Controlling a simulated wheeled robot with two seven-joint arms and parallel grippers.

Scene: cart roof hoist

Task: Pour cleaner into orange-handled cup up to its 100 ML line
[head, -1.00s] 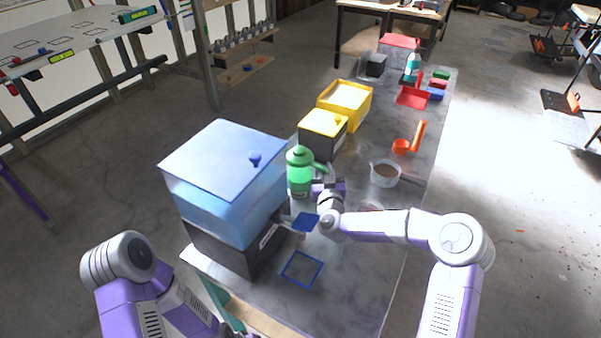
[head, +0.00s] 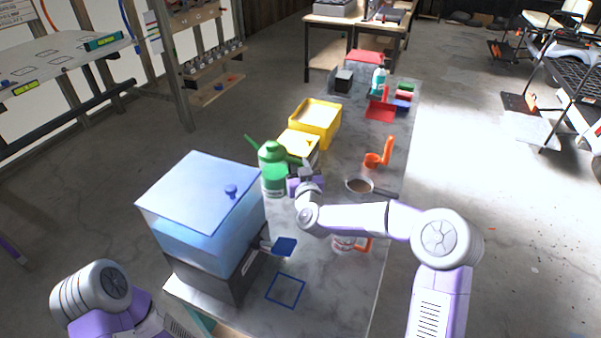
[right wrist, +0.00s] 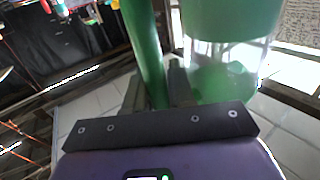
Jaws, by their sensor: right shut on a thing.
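The cleaner looks to be the green-topped jug (head: 272,170), held upright beside the blue-lidded box; a thin green spout points up to the left. My right gripper (head: 303,182) is shut on its handle, and the green handle (right wrist: 146,45) runs between the fingers in the right wrist view. The jug's clear lower part (right wrist: 222,80) shows there too. The jug appears raised off the table. The orange-handled cup (head: 344,245) stands on the table below my right forearm, which hides its upper part; its handle points right. Its markings are not legible. My left gripper is out of view.
A blue translucent box (head: 198,235) on a dark base stands left, with a blue flap (head: 285,246) and a blue square outline (head: 285,290) nearby. A dark-handled pan (head: 360,186), an orange scoop (head: 373,160) and yellow bins (head: 315,120) stand farther back.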

